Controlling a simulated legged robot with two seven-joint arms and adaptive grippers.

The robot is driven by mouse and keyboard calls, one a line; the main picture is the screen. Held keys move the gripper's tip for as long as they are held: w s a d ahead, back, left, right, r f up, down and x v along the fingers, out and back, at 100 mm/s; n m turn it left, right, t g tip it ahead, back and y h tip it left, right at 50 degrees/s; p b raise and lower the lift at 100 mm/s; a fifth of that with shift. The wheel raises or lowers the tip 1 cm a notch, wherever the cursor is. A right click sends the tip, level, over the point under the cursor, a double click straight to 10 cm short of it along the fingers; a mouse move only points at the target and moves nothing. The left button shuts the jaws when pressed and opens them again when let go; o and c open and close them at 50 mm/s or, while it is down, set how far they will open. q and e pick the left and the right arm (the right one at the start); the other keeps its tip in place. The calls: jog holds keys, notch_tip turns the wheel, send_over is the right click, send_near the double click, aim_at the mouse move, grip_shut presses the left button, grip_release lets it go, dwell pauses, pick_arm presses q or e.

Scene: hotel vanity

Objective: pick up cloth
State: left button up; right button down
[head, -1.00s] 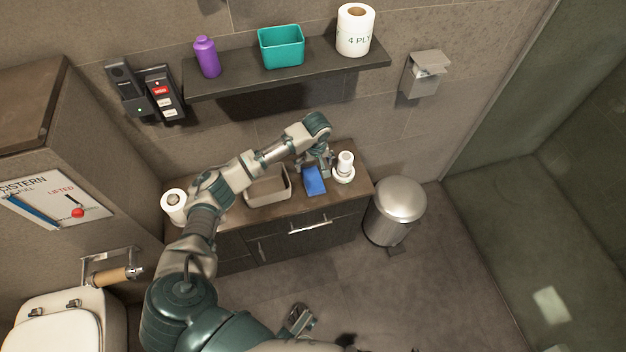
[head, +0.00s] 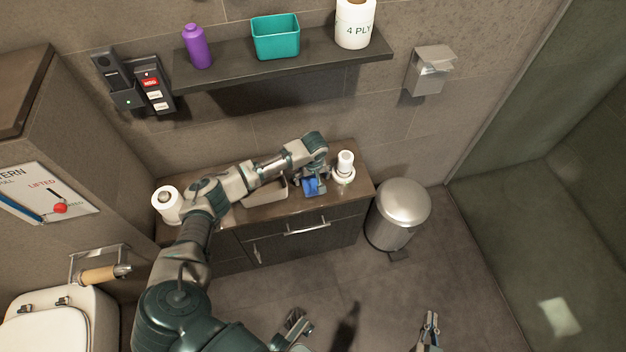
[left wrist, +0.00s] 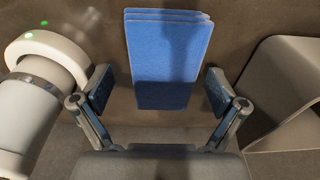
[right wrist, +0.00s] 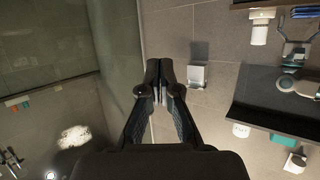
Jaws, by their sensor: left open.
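The blue cloth (head: 310,187) lies folded in layers on the counter, between the beige tray and the white bottle, partly hidden by my left gripper in the head view. My left gripper (head: 314,180) is over it from above. In the left wrist view, the cloth (left wrist: 168,60) lies between the two spread fingers (left wrist: 160,90), with a gap on each side. The fingers are open and not touching it. My right gripper (head: 431,322) is low at the front, far from the counter. Its fingers (right wrist: 160,75) come together at the tips with nothing between them.
A white bottle on a round base (head: 344,168) stands close to the right of my left gripper. A beige tray (head: 268,196) is close on the left. A paper roll (head: 167,204) stands at the counter's left end. A shelf (head: 285,68) overhangs behind. A metal bin (head: 400,212) stands right.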

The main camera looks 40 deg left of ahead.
pick_arm(q)
jog(key=shift+d+r, duration=0.1)
jog(key=c, duration=0.3)
jog(key=shift+a, duration=0.25)
jog(key=c, duration=0.8)
jog(key=shift+a, duration=0.1)
jog(key=shift+c, duration=0.4)
